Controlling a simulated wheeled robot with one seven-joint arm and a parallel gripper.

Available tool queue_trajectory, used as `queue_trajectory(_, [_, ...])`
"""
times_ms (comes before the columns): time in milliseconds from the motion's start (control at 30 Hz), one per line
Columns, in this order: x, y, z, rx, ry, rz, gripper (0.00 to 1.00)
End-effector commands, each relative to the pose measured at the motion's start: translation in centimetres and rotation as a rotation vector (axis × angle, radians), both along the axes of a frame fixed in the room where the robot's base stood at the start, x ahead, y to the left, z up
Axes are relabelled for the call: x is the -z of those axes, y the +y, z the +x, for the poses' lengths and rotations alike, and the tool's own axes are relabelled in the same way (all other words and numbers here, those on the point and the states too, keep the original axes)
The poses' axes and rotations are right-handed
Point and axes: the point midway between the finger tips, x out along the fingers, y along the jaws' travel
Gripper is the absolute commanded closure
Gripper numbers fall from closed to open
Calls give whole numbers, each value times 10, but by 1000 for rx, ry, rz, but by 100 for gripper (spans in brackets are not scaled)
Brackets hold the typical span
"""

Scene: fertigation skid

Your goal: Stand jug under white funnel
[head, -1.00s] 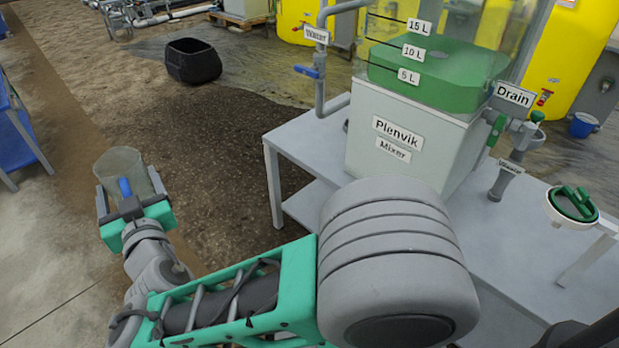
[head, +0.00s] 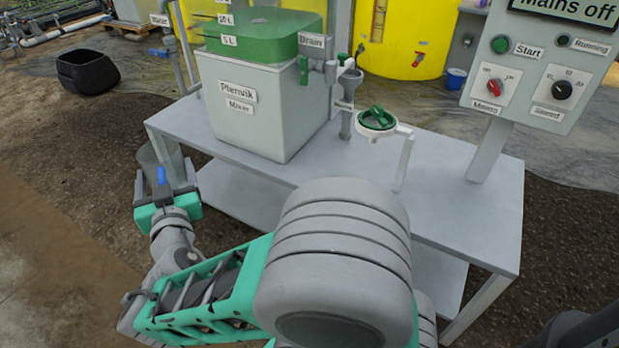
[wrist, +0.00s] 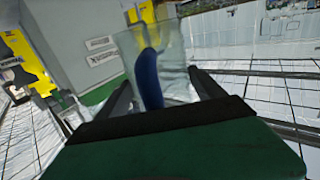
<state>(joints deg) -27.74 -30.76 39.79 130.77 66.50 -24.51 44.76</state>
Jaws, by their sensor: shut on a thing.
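My gripper (head: 163,186) is shut on the blue handle of a clear jug (head: 148,160). The jug is held upright or nearly so, off the left end of the grey bench (head: 230,165). In the wrist view the jug (wrist: 178,60) shows between the fingers and looks empty. A white round rim with a green top (head: 377,119) stands on a white bracket over the bench; it may be the white funnel, but its underside is hard to see. The jug is well apart from both.
The mixer tank (head: 265,125) stands on the left of the bench. A control panel (head: 540,70) on a post rises at the right end. The bench top right of the tank and in front of the bracket looks clear. A black tub (head: 88,72) sits on the ground.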

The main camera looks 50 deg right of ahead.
Motion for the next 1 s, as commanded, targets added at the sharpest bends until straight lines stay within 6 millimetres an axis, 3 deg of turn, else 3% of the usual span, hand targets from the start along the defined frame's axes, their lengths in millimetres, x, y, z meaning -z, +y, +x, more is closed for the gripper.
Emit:
queue_trajectory(33, [17,-32,-6,78,8,-3,64])
queue_trajectory(167, [52,-109,-31,271,9,0,64])
queue_trajectory(267, [81,-168,-65,428,10,0,64])
queue_trajectory(400, [120,-238,-127,637,8,-3,64])
queue_trajectory(500, [143,-273,-173,761,4,-7,64])
queue_trajectory(600, [158,-294,-209,847,1,-9,64])
queue_trajectory(700, [167,-304,-230,895,0,-12,64])
queue_trajectory(867, [167,-316,-238,917,-2,-13,64])
queue_trajectory(1000, [166,-337,-236,919,2,-12,64])
